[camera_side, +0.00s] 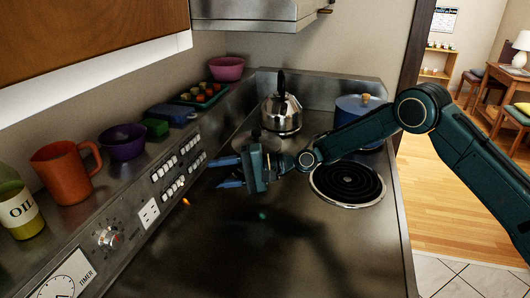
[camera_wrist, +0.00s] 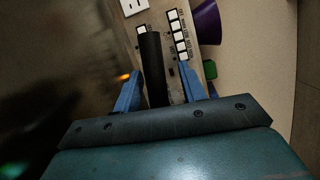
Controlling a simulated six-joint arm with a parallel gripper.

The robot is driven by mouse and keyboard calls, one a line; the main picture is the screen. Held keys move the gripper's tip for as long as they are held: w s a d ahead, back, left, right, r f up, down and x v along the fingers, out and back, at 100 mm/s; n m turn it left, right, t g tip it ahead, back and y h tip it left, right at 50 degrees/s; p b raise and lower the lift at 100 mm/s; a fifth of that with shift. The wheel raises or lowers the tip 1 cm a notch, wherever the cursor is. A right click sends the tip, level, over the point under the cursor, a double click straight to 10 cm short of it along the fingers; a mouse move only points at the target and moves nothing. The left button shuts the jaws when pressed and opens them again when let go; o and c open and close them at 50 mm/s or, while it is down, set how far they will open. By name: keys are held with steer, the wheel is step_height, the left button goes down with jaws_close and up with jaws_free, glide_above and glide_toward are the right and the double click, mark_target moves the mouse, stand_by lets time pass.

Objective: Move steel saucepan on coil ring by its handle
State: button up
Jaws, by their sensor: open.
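The steel saucepan (camera_side: 272,143) stands on the left side of the hob in the side view, partly hidden behind my gripper. A dark knob shows on top of it. My gripper (camera_side: 219,173) is open, its blue fingers pointing left. In the wrist view a black handle (camera_wrist: 153,65) lies between the fingers of my gripper (camera_wrist: 165,88), nearer the left finger, with a wider gap to the right one. I cannot tell whether it touches a finger. The pan body is outside the wrist view. The coil ring (camera_side: 347,181) at front right is bare.
A kettle (camera_side: 281,114) stands behind the saucepan and a blue pot (camera_side: 352,106) at back right. The control panel (camera_side: 163,188) rises at left, with an orange jug (camera_side: 66,172) and purple bowl (camera_side: 122,142) on the ledge. The front hob surface is clear.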

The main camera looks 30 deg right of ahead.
steer(key=v, duration=1.1)
steer(key=shift+d+r, duration=0.1)
stand_by(0.4)
steer(key=s+d+r+n+g+h, duration=0.1)
steer(key=s+d+r+n+h, duration=0.25)
steer(key=s+r, duration=0.35)
steer(key=s+d+r+n+h, duration=0.3)
steer(key=s+d+r+h, duration=0.15)
steer(key=s, duration=0.35)
steer(key=s+d+h, duration=0.3)
steer(key=s+d, duration=0.3)
steer(key=s, duration=0.5)
steer(key=s+d+r+h, duration=0.1)
steer(key=s+d+h, duration=0.2)
steer(key=s, duration=0.9)
steer(key=d, duration=0.3)
steer(key=shift+g+h, duration=0.3)
steer(key=shift+h, duration=0.1)
steer(key=shift+o, duration=0.3)
steer(key=shift+r, duration=0.1)
